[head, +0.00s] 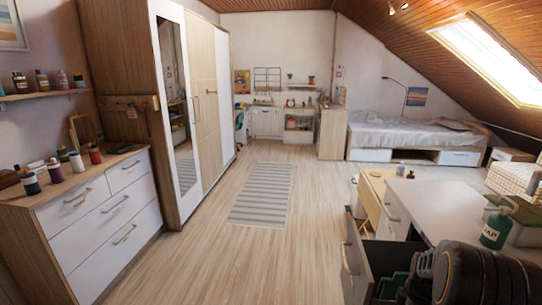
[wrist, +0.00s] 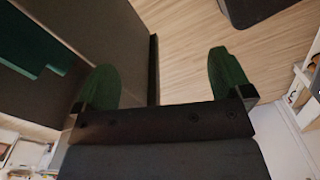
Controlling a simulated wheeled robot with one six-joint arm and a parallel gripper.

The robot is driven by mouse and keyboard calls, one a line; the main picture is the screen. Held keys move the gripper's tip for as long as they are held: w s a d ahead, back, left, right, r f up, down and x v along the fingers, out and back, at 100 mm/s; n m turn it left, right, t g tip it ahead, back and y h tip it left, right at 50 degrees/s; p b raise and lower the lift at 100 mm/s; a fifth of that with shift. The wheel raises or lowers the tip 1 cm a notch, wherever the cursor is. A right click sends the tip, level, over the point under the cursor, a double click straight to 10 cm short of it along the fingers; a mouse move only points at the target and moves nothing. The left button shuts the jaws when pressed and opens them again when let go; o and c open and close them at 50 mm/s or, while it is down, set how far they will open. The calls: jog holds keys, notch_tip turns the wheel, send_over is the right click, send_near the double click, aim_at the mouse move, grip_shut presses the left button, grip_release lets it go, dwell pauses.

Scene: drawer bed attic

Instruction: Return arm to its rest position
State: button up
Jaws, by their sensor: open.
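In the wrist view, my gripper (wrist: 166,82) has its two green fingertips wide apart, with nothing between them. Behind it is a dark panel and pale wood floor. In the head view, my dark arm with orange rings fills the lower right corner, over an open drawer (head: 355,262). The drawer's inside is dark, and green shapes show in it beside my arm; I cannot tell whether they are contents or my fingertips.
A white-topped cabinet (head: 445,205) stands at the right with a green bottle (head: 494,230) on it. A dresser (head: 95,225) and tall wardrobe (head: 150,90) line the left. A striped rug (head: 262,195) lies on the clear middle floor. A bed (head: 415,135) is at the back.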

jog(key=s+a+r+m+t+p, duration=0.1)
jog(key=s+a+r+m+p, duration=0.2)
jog(key=a+r, duration=0.4)
jog(key=s+a+r+m+t+p, duration=0.1)
jog(key=s+a+r+m+p, duration=0.2)
jog(key=a+r, duration=0.5)
jog(key=s+a+r+m+t+p, duration=0.1)
jog(key=s+a+r+m+p, duration=0.3)
jog(key=r, duration=0.6)
jog(key=s+a+m, duration=0.1)
jog(key=a+m, duration=0.1)
jog(key=a, duration=0.1)
jog(key=shift+a+r+m+t, duration=0.2)
jog(key=shift+r+m+t, duration=0.1)
jog(key=shift+t, duration=0.1)
jog(key=shift+s+d, duration=0.1)
